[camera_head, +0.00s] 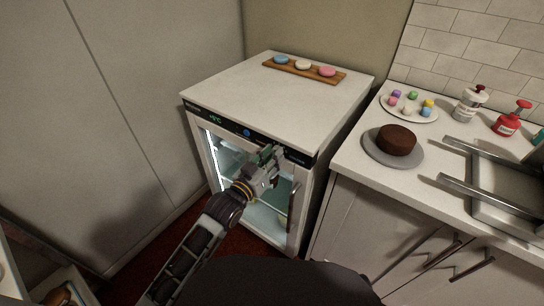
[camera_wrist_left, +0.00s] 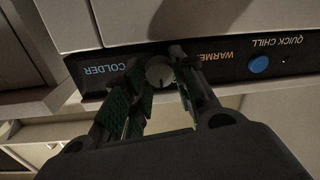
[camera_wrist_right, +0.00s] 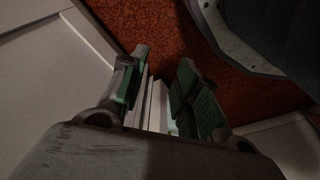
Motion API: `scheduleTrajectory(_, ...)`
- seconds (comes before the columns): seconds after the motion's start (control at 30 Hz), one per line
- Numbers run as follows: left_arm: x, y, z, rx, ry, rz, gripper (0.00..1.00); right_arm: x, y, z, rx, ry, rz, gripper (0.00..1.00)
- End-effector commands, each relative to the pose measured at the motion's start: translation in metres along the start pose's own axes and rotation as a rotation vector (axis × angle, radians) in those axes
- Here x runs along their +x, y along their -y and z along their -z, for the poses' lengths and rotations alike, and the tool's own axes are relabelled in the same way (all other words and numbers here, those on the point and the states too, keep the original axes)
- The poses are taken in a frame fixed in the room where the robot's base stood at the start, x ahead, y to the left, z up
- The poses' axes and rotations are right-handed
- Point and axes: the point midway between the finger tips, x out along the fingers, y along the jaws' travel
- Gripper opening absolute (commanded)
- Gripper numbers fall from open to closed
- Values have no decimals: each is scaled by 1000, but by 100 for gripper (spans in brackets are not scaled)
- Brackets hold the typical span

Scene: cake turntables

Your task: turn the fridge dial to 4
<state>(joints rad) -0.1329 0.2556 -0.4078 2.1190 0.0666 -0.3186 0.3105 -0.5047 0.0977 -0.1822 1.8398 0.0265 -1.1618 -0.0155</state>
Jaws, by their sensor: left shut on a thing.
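The fridge (camera_head: 275,100) is a white glass-door unit with a black control strip (camera_head: 205,110) along its top front edge. My left gripper (camera_head: 272,155) is at this strip, right of the blue button. In the left wrist view the grey dial (camera_wrist_left: 158,72) sits between the two fingertips, between the words COLDER and WARMER. My left gripper is shut on it. The dial's number marks are not readable, and the gripper hides the dial in the head view. My right gripper (camera_wrist_right: 163,65) is open and empty above the red floor; the head view does not show it.
A blue quick-chill button (camera_wrist_left: 258,64) sits beside the dial. The green display (camera_head: 214,119) is lit, its figure too small to read surely. A board with macarons (camera_head: 303,70) lies on the fridge. A chocolate cake (camera_head: 396,140) stands on the counter to the right.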

Motion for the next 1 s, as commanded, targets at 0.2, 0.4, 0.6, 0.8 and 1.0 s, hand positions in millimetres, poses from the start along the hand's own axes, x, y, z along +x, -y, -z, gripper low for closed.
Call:
scheduleTrajectory(0.2,0,0,0,1,0,0,3,0,0,2,0,-4,-1,32)
scheduleTrajectory(0.4,0,0,0,14,0,0,3,2,-1,1,1,-7,-1,32)
scheduleTrajectory(0.6,0,0,1,46,-2,-1,3,13,-2,-8,3,-2,-3,32)
scheduleTrajectory(0.8,0,-1,1,103,-5,-2,3,35,-8,-16,6,-6,-14,32)
scheduleTrajectory(1.0,0,0,1,176,-8,-2,3,55,-15,-25,6,-16,-25,32)
